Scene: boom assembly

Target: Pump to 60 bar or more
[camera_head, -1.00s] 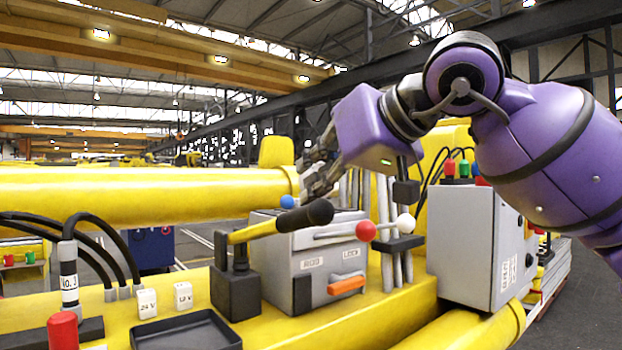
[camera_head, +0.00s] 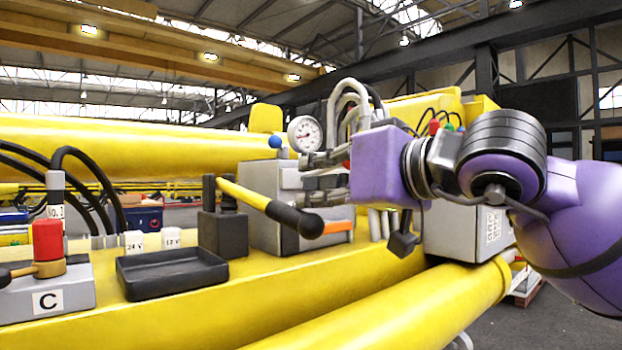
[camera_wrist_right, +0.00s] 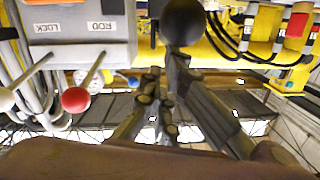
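The hand pump's black block (camera_head: 222,232) stands on the yellow boom. Its yellow lever (camera_head: 243,193) slopes down to the right, ending in a thick black grip (camera_head: 296,218). The grip's round end also shows in the wrist view (camera_wrist_right: 183,22), just beyond the fingers. A round white pressure gauge (camera_head: 305,133) stands behind; its reading is too small to tell. My right gripper (camera_head: 308,178) points left, its fingers apart, just above and behind the grip. Nothing shows held; whether a finger touches the grip I cannot tell. My left gripper is out of view.
Red and white ball-ended levers show in the wrist view, the red ball (camera_wrist_right: 75,99) close to the fingers. A black tray (camera_head: 172,272) and a red-topped valve marked C (camera_head: 47,240) are at left.

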